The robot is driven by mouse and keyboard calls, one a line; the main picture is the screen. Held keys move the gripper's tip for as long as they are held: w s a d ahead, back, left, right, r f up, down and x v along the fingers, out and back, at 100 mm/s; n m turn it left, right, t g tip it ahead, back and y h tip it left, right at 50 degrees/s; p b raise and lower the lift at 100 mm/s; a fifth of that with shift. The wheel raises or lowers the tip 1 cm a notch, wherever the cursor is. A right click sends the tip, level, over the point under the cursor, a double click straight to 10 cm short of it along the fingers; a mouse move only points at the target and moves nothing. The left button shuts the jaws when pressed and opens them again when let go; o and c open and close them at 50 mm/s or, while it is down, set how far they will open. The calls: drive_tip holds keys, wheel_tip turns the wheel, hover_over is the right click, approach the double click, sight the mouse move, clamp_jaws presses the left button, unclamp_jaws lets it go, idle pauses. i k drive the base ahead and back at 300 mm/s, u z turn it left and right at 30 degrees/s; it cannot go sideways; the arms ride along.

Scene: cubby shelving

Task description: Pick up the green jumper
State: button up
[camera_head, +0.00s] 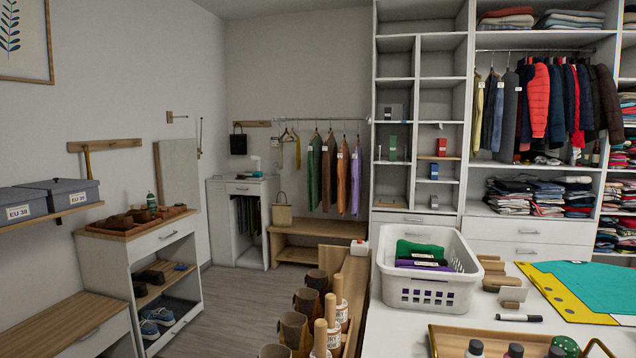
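A green folded garment, which looks like the green jumper (419,248), lies in a white plastic basket (431,292) on the white counter. The basket walls hide the lower parts of these garments. A green garment (315,172) also hangs on a rail at the back. My gripper is not in view.
Wooden blocks (492,270), a black marker (519,318) and teal fabric (590,285) on a yellow sheet lie right of the basket. A tray with bottles (515,350) is in front. A wooden rack (350,300) with several handled items stands left of the counter.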

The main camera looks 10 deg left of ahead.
sight(314, 160)
drive_tip(key=u, duration=2.2)
drive_tip(key=i, duration=3.9)
drive_tip(key=u, duration=0.05)
